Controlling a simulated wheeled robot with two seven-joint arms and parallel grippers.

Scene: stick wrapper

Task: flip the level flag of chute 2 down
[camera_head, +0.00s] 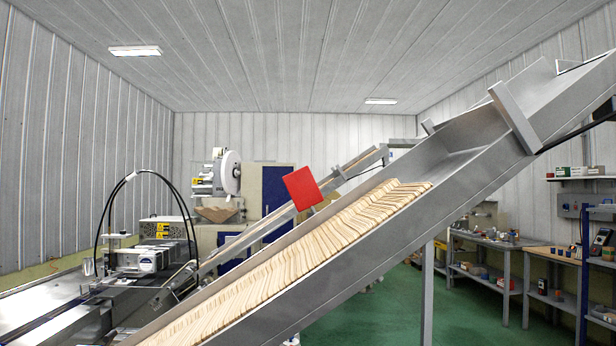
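A red square flag (302,188) stands tilted in the middle of the view, just above the far side wall of a large sloping metal chute. Its mount is hidden, so I cannot tell which chute it is fixed to. The near chute (470,165) rises from lower left to upper right. It holds a long layer of wooden sticks (330,235) that ends partway up, with bare metal above. No chute number is readable. Neither of my grippers is in view.
A narrower sloping conveyor (360,162) runs behind the near chute. A machine with black looped cables (148,258) stands at left. Workbenches (490,245) and shelves line the right side. Green floor (380,315) is open beneath the chute, beside a grey support post (427,290).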

